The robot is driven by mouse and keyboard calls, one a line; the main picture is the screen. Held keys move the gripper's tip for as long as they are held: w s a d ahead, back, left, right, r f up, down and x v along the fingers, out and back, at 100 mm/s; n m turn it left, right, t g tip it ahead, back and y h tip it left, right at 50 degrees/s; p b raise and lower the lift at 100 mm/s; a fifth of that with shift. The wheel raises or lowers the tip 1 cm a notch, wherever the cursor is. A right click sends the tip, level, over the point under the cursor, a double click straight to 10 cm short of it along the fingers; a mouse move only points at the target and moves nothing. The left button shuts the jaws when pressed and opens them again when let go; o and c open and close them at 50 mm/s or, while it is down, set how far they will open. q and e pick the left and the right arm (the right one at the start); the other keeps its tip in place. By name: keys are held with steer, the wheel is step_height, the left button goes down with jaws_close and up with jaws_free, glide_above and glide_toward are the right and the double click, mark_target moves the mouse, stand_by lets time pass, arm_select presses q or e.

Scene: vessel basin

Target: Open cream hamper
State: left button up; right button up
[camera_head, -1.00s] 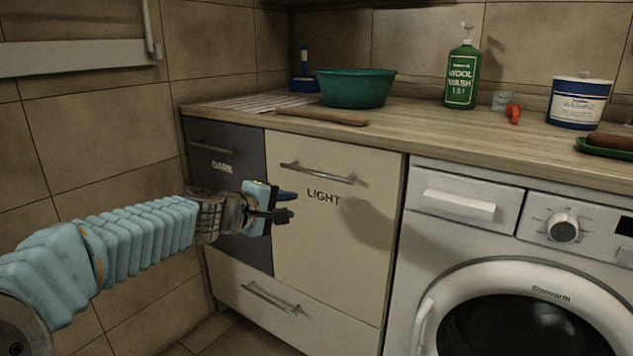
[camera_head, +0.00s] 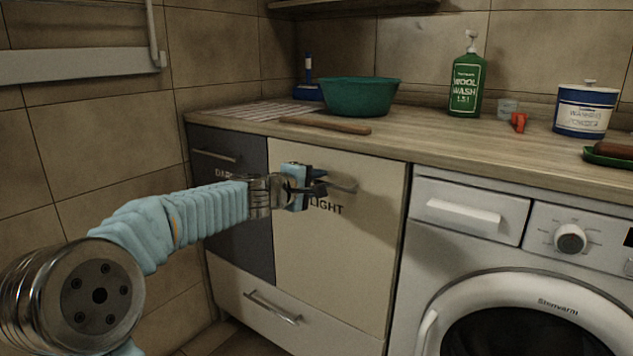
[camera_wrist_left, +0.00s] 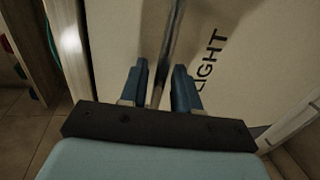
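The cream hamper front (camera_head: 335,260), marked LIGHT, is closed flush in the cabinet. Its metal bar handle (camera_head: 345,187) runs across near the top, its left part hidden behind my gripper. The cream front also shows in the left wrist view (camera_wrist_left: 245,85). My left gripper (camera_head: 318,181) is at the handle, in front of the hamper. In the left wrist view the handle bar (camera_wrist_left: 174,45) runs between the two blue fingers, which stand apart with gaps visible; contact cannot be told. My right gripper is in neither view.
A dark hamper front (camera_head: 232,165) is to the left, a low drawer (camera_head: 300,318) below, and a washing machine (camera_head: 455,250) to the right. The wooden counter (camera_head: 430,140) above holds a green basin (camera_head: 358,98), a wooden stick (camera_head: 325,125) and a green bottle (camera_head: 466,85).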

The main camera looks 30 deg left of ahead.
arm_select(q)
steer(key=shift+w, duration=0.1)
jaws_close()
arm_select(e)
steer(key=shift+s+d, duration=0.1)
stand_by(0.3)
